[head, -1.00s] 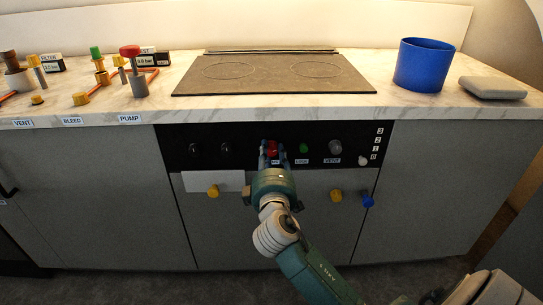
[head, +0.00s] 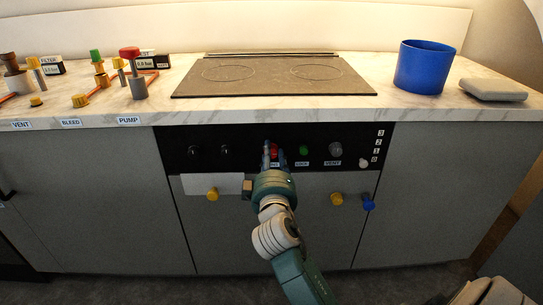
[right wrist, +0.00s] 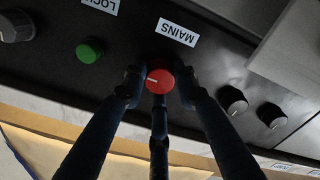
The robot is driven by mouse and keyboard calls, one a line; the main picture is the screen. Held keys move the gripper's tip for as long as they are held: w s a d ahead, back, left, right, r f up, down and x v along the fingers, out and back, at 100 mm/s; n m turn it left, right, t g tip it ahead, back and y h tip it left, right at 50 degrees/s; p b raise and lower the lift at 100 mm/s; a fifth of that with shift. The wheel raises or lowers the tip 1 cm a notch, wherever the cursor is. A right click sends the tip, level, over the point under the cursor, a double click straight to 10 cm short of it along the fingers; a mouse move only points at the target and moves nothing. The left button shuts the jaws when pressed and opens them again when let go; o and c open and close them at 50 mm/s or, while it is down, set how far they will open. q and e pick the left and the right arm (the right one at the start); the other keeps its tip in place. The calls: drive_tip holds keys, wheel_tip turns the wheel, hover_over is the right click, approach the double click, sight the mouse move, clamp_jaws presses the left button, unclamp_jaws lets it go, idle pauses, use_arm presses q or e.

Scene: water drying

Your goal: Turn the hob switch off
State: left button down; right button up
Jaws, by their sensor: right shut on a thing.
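The red knob (head: 274,152) sits on the black control panel under the hob, with a label partly hidden by my fingers in the head view. In the right wrist view the red knob (right wrist: 160,76) has a white mark pointing left, and its label reads MAINS, upside down. My right gripper (head: 273,157) is shut on the red knob. Its fingers (right wrist: 157,85) stand around the knob, one on each side and one below it in the wrist view. My left gripper is not in view.
A green button (head: 304,150) labelled LOCK and a grey VENT knob (head: 335,149) are right of the red knob. Two black knobs (head: 225,150) are on its left. A white slider (head: 364,163) is at the right. The hob (head: 275,75) lies above on the counter.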

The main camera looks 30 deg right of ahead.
drive_tip(key=shift+a, duration=0.1)
drive_tip(key=o, duration=1.1)
drive_tip(key=shift+o, duration=0.2)
drive_tip(key=v, duration=1.2)
